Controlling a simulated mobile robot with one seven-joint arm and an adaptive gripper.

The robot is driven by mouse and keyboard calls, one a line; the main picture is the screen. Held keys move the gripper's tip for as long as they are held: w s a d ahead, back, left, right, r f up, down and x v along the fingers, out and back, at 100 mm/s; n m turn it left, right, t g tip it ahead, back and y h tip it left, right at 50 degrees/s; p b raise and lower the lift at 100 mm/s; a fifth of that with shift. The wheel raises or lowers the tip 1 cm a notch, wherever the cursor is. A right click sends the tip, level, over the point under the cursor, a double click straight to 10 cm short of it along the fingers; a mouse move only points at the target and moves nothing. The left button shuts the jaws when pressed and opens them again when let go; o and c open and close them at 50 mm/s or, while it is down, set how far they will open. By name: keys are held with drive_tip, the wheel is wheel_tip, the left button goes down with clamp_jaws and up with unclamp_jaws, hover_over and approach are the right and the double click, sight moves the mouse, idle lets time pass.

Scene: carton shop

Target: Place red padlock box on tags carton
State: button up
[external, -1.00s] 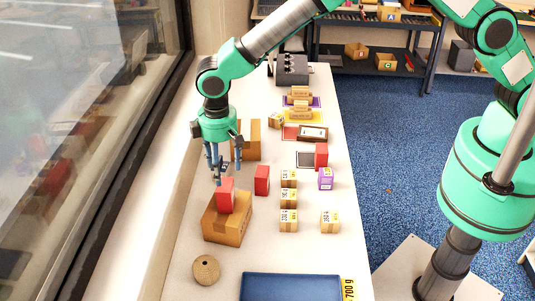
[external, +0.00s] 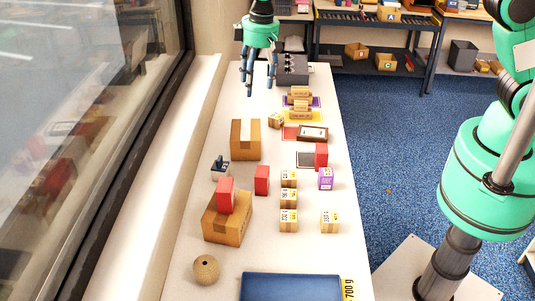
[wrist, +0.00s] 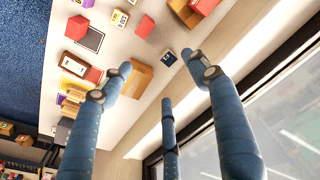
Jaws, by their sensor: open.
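A red box (external: 226,195) stands upright on top of a closed brown carton (external: 228,225) at the near left of the table. A second red box (external: 262,180) stands on the table just right of it, and a third red box (external: 321,155) is farther right. I cannot read which is the padlock box or which carton is marked tags. My gripper (external: 259,89) is open and empty, high over the far end of the table, well away from the boxes. Its spread fingers (wrist: 160,77) show in the wrist view, with a red box (wrist: 145,26) beyond them.
A taller brown carton (external: 245,142) and a small dark object (external: 220,166) stand along the left. Several small labelled boxes (external: 289,199), a purple box (external: 326,179), a blue tray (external: 290,287) and a round wooden piece (external: 206,269) occupy the table. A window borders the left.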

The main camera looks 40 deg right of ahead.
drive_tip(key=s+d+r+m+t, duration=0.1)
drive_tip(key=s+d+r, duration=0.2)
drive_tip(key=d+r, duration=0.5)
drive_tip(key=s+d+r+m, duration=0.15)
drive_tip(key=d+r, duration=0.25)
drive_tip(key=d, duration=0.8)
drive_tip(key=s+d+r+m+t, duration=0.1)
drive_tip(key=s+d+r, duration=0.2)
drive_tip(key=d+r, duration=0.5)
drive_tip(key=s+d+f+m+t, duration=0.1)
drive_tip(key=s+d+m+t, duration=0.1)
drive_tip(key=s+d, duration=1.9)
drive_tip(key=shift+s+d+f+m+h, duration=0.25)
drive_tip(key=shift+s+d+m+h, duration=0.1)
drive_tip(key=shift+s, duration=0.5)
drive_tip(key=shift+f, duration=0.1)
wheel_tip(320, 180, down, 17)
drive_tip(key=b, duration=1.7)
